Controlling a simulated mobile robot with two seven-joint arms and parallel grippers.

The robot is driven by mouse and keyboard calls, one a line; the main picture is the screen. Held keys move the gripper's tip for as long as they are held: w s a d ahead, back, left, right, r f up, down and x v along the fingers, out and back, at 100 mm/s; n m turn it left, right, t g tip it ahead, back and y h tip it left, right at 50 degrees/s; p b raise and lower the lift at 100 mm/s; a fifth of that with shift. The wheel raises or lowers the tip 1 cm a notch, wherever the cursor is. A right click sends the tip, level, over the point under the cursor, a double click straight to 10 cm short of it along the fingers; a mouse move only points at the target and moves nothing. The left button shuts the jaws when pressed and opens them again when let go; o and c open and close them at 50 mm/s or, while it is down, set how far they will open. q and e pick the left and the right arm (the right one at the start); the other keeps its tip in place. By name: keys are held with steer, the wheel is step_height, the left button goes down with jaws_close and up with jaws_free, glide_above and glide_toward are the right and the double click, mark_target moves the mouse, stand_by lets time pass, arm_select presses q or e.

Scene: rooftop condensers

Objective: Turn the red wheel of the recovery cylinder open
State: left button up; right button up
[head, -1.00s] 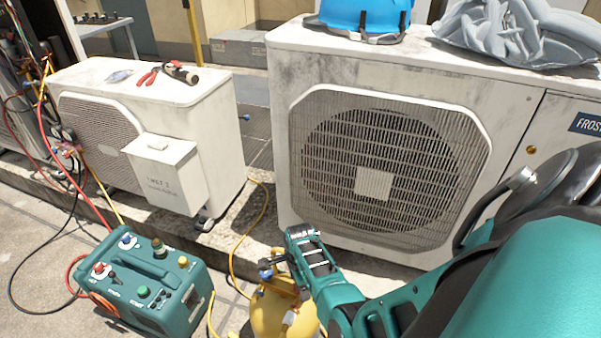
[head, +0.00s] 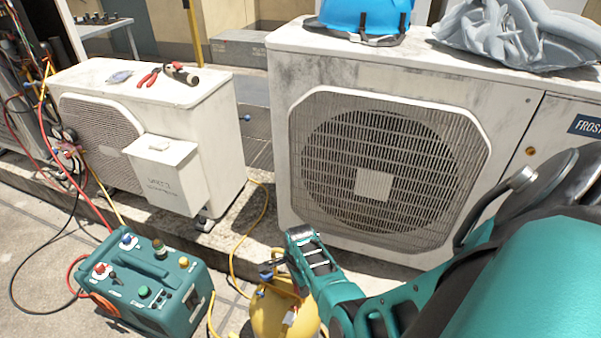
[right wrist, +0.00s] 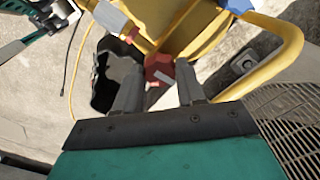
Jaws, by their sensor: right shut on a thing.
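The yellow recovery cylinder (head: 283,318) stands on the ground at the bottom centre of the head view, with my right gripper (head: 296,262) at its top. In the right wrist view the red wheel (right wrist: 159,68) lies between the two fingertips of my right gripper (right wrist: 160,88), which is shut on it. The wheel is hidden behind the gripper in the head view. A blue valve part (head: 266,274) shows beside the gripper, and a yellow handle ring (right wrist: 287,50) curves round the top of the cylinder.
A teal recovery machine (head: 150,285) stands left of the cylinder. A large condenser (head: 283,150) is close behind my right gripper, and a smaller one (head: 225,120) stands behind left. Yellow hose (head: 262,225) runs along the ground beside the cylinder.

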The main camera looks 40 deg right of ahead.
steer(key=shift+r+n+p, duration=0.1)
steer(key=shift+n+p, duration=0.3)
steer(key=shift+n, duration=0.3)
steer(key=n+p, duration=0.1)
steer(key=n, duration=0.1)
steer(key=shift+n, duration=0.3)
steer(key=n+p, duration=0.1)
steer(key=n, duration=0.1)
steer(key=shift+n, duration=0.4)
steer(key=shift+d+n, duration=0.1)
steer(key=shift+n, duration=0.4)
steer(key=n, duration=0.2)
steer(key=shift+n+p, duration=0.3)
steer(key=shift+p, duration=0.1)
steer(key=n, duration=0.2)
steer(key=shift+n, duration=0.4)
steer(key=n, duration=0.4)
steer(key=shift+p, duration=0.4)
steer(key=n, duration=0.8)
steer(key=shift+n, duration=0.3)
steer(key=n, duration=0.4)
arm_select(q)
steer(key=shift+s+a+r+b, duration=0.15)
steer(key=shift+s+a+r, duration=0.1)
steer(key=shift+a+r, duration=0.15)
steer(key=shift+s+a+r+b, duration=0.2)
steer(key=shift+a+r, duration=0.1)
steer(key=shift+a, duration=0.2)
arm_select(e)
steer(key=shift+n, duration=1.9)
